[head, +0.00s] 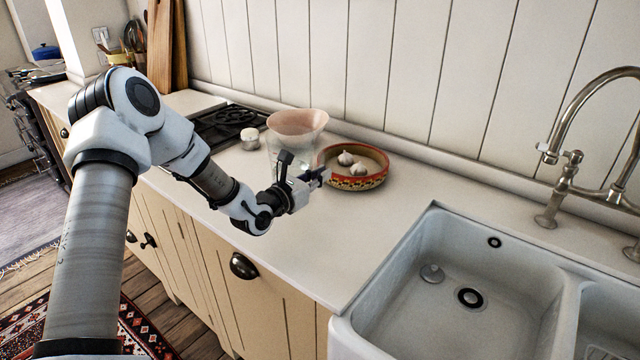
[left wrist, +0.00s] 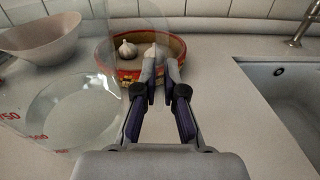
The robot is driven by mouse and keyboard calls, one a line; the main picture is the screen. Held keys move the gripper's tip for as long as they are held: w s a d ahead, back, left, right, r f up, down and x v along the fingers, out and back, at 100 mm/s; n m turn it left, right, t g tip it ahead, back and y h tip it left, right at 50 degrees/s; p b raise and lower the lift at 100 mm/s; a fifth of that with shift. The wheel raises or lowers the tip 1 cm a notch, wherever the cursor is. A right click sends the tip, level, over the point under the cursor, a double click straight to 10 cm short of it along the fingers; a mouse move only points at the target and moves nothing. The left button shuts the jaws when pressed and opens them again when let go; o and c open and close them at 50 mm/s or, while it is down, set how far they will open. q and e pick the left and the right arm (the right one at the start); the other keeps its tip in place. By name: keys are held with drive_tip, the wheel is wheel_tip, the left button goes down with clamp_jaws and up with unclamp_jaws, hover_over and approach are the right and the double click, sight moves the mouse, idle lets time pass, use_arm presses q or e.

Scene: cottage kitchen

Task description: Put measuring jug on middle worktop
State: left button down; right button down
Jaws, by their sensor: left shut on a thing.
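The measuring jug (head: 283,158) is clear glass and faint against the pale worktop (head: 300,240). In the left wrist view the jug (left wrist: 75,112) is on the left, with red volume marks on its side. My left gripper (head: 318,177) is shut at the jug's right side; it also shows in the left wrist view (left wrist: 158,72). The handle between the fingers is hard to make out. I cannot tell whether the jug's base touches the worktop. My right gripper is out of view.
A red patterned dish (head: 358,183) with garlic bulbs (head: 350,162) is just beyond my gripper. A pale bowl (head: 298,122) is behind the jug. A small white pot (head: 250,138) stands near the black hob (head: 228,122). The sink (head: 400,285) is at right; worktop before it is clear.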

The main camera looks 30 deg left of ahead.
sight(320, 188)
use_arm(q)
drive_tip(key=shift+w+a+f, duration=0.1)
drive_tip(key=shift+w+f, duration=0.05)
drive_tip(key=shift+w, duration=0.05)
wheel_tip(320, 188, down, 3)
drive_tip(key=shift+r+p, duration=0.15)
drive_tip(key=shift+p, duration=0.2)
drive_tip(key=shift+f, duration=0.3)
drive_tip(key=shift+f+b, duration=0.15)
drive_tip(key=shift+b, duration=0.2)
drive_tip(key=c, duration=1.3)
unclamp_jaws()
drive_tip(key=shift+o, duration=0.2)
